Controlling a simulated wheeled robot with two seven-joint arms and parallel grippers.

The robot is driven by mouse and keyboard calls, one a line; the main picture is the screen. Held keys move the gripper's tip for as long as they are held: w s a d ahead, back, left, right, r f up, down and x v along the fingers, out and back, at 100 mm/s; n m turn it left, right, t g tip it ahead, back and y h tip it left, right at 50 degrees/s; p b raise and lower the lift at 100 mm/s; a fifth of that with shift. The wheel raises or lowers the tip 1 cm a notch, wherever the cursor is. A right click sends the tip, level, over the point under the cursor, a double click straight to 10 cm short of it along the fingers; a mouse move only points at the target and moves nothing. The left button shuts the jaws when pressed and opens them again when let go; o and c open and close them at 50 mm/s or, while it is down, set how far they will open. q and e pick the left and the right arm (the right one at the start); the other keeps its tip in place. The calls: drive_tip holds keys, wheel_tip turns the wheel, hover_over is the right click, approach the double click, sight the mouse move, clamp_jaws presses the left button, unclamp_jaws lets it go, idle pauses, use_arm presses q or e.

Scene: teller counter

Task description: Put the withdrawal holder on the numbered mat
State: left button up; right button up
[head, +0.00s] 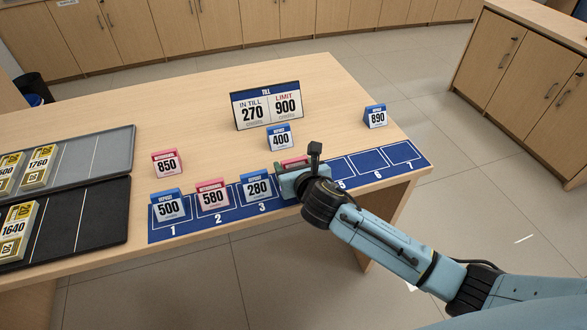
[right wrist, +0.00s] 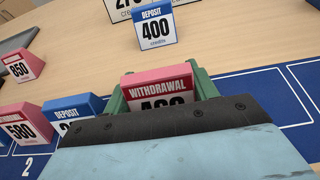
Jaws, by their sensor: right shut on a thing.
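My right gripper (head: 289,180) is shut on a pink withdrawal holder (head: 293,163) over slot 4 of the blue numbered mat (head: 372,178). In the right wrist view the held withdrawal holder (right wrist: 160,88) sits upright between the green fingers, its number partly hidden. I cannot tell whether it touches the mat. Slots 1 to 3 hold the blue deposit 500 (head: 168,206), pink withdrawal 580 (head: 212,196) and blue deposit 280 (head: 257,186). Another pink withdrawal holder, 850 (head: 167,163), stands on the counter behind the mat. My left gripper is out of view.
A till sign (head: 266,105) reads 270 in till, limit 900. Deposit 400 (head: 280,136) stands before it and deposit 890 (head: 375,116) at the right. Grey (head: 110,150) and black (head: 105,210) trays with gold stacks lie at left. Mat slots 5 to 7 look empty.

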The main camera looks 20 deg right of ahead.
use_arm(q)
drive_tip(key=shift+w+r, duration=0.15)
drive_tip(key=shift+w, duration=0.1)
use_arm(e)
drive_tip(key=shift+f, duration=0.2)
drive_tip(key=shift+f, duration=0.1)
drive_tip(key=o, duration=1)
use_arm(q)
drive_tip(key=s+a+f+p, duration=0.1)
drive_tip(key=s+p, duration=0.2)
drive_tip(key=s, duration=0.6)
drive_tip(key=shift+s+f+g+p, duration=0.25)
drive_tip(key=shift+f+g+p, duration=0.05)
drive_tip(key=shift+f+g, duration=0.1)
use_arm(e)
drive_tip(key=v, duration=1.2)
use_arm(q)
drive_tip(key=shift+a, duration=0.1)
